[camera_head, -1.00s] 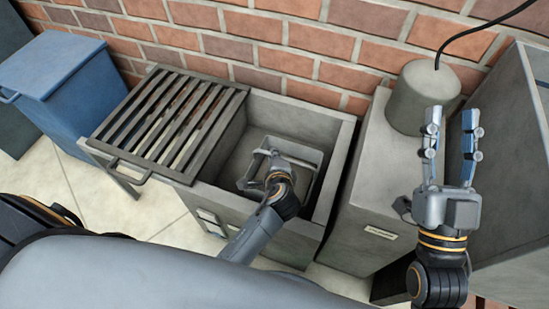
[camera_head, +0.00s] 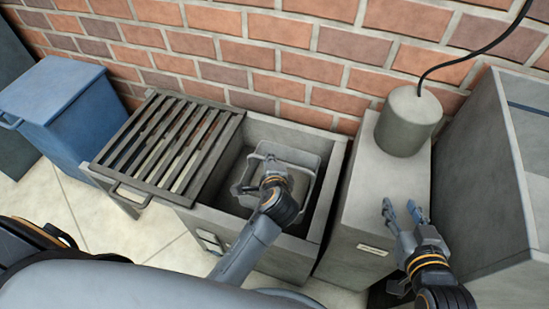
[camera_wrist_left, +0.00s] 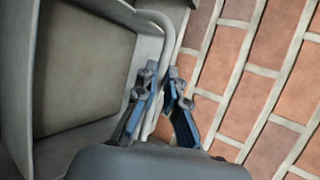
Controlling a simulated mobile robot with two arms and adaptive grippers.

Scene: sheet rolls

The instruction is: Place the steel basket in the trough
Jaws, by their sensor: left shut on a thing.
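The trough (camera_head: 331,187) is an open grey box against the brick wall, with its left part under a slatted rack. The grey steel basket (camera_head: 301,158) sits inside the trough's open right part. I cannot tell whether it rests on the trough floor. My left gripper (camera_head: 273,181) reaches over the front wall and is shut on the basket's handle. In the left wrist view, the fingers (camera_wrist_left: 161,88) close around the handle rod (camera_wrist_left: 169,40), and the arm hides part of the basket. My right gripper (camera_head: 401,209) is open and empty over the grey cabinet at the right.
The slatted rack (camera_head: 170,145) has a front handle. A blue bin (camera_head: 60,105) stands to its left. A round grey canister (camera_head: 408,120) with a black cable sits on the cabinet (camera_head: 368,195) right of the trough. A tall grey box (camera_head: 485,180) stands at the far right.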

